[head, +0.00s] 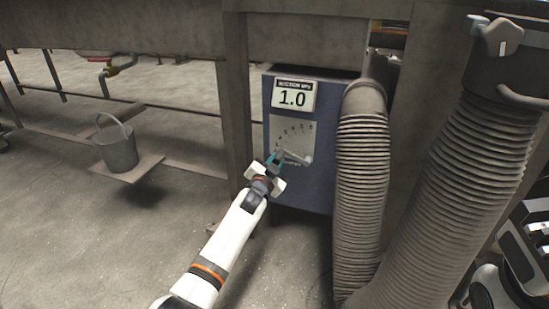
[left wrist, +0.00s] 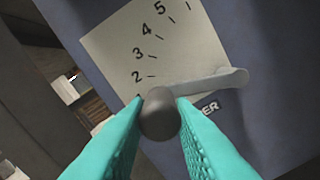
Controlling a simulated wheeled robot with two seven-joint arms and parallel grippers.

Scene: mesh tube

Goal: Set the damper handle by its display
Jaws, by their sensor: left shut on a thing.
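The damper handle (head: 297,156) is a grey lever on the dial plate (head: 304,134) of a blue box. In the left wrist view the handle (left wrist: 205,83) runs from its pivot at the right to a round knob (left wrist: 160,115) at the lower left, near the low end of the scale. My left gripper (head: 277,160), with teal fingers, is shut on the knob; the fingers (left wrist: 160,112) press on both its sides. The display (head: 293,96) above the dial reads 1.0. The fingers hide the lowest mark.
A ribbed grey hose (head: 361,190) hangs right beside the blue box (head: 314,191), and a wider ribbed duct (head: 440,200) stands farther right. A metal post (head: 236,110) is left of the box. A bucket (head: 117,146) stands on a low board at the left.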

